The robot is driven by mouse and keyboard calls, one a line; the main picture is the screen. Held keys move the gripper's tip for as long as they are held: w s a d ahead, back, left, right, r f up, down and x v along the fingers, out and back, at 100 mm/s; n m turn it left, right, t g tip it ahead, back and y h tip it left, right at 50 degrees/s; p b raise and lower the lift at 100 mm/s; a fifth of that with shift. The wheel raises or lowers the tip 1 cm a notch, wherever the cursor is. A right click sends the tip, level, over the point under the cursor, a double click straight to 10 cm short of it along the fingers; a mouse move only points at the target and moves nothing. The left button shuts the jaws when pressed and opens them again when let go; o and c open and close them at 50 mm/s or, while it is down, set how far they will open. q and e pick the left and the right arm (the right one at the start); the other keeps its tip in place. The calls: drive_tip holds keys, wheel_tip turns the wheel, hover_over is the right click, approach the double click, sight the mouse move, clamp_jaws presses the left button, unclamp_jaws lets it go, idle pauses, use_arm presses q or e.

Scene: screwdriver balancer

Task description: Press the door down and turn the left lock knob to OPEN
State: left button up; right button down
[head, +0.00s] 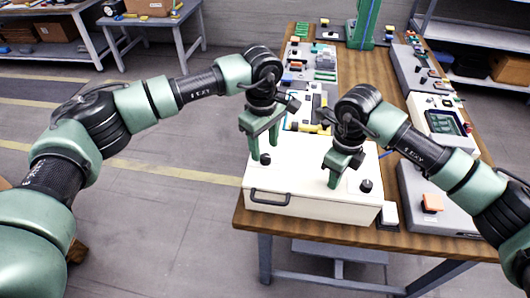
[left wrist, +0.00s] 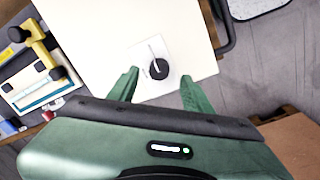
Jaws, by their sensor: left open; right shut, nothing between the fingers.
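The white box (head: 300,200) stands at the near end of the wooden table, its flat lid door down as far as I can see. The left lock knob (left wrist: 158,69), round and black with a pale mark, sits on a light label plate on the door. My left gripper (left wrist: 160,88) is open, its fingers on either side of the knob; in the head view the left gripper (head: 265,152) is over the door's left part. My right gripper (head: 336,180) is shut and empty, its tips at the door surface beside the right knob (head: 366,185). Exact contact cannot be told.
A black handle (head: 270,197) is on the box's front. Yellow-handled parts (head: 318,128) lie behind the box. A grey panel with an orange button (head: 432,203) stands to the right. Open floor lies left of the table.

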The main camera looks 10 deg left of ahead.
sight(265, 157)
use_arm(q)
drive_tip(key=shift+w+f, duration=0.1)
drive_tip(key=shift+f, duration=1.65)
use_arm(e)
drive_tip(key=shift+s+f, duration=0.15)
drive_tip(key=shift+f, duration=0.1)
use_arm(q)
clamp_jaws()
